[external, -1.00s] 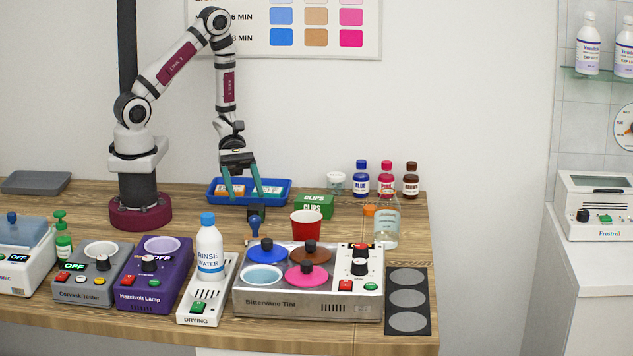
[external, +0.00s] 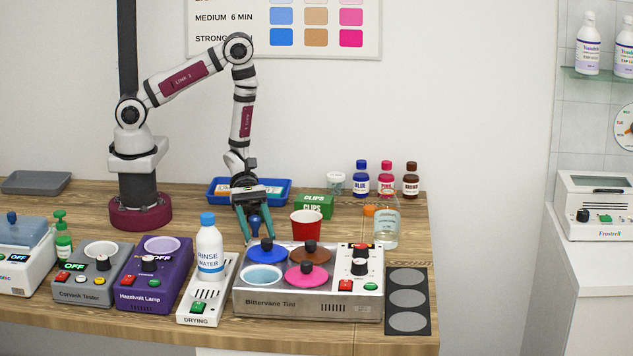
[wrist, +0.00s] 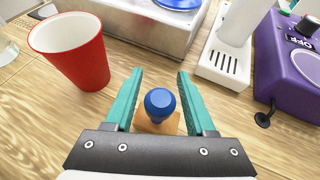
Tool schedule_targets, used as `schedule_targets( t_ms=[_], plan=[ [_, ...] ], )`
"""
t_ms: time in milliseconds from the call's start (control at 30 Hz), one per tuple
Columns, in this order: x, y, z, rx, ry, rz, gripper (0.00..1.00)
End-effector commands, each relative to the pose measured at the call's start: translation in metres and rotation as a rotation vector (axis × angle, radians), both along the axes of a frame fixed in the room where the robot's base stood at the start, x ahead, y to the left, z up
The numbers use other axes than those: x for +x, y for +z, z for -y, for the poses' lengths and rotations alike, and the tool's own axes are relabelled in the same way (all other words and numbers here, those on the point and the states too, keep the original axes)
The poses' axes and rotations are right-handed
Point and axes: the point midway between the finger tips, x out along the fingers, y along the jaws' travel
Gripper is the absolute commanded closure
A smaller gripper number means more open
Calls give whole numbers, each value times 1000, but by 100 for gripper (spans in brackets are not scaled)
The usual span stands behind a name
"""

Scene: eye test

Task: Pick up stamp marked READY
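A stamp with a round blue handle (external: 255,225) stands upright on the wooden bench, behind the tint machine. No READY marking is readable on it. My gripper (external: 258,238) points down with its two teal fingers on either side of the stamp. In the wrist view the blue knob (wrist: 160,103) and part of its brown base show between the open fingers (wrist: 159,84). Gaps show between the knob and both fingers, so it is not clamped.
A red cup (external: 306,225) stands close to the right of my gripper. The tint machine (external: 308,305) with coloured lids is just in front. A blue tray (external: 282,188) and a green clips box (external: 315,205) are behind. A rinse water bottle (external: 210,247) stands front left.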

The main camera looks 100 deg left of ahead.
Motion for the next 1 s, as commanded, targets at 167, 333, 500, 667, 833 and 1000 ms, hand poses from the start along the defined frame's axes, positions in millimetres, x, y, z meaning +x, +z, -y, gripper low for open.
schedule_targets(
  t_ms=[167,333,500,667,833,1000],
  plan=[
    [0,0,0,0,0,0,79],
    [0,0,0,0,0,0,100],
    [0,0,0,0,0,0,100],
    [0,5,0,1,0,2,100],
    [1,38,0,2,0,7,100],
    [0,81,0,1,1,6,100]
  ],
)
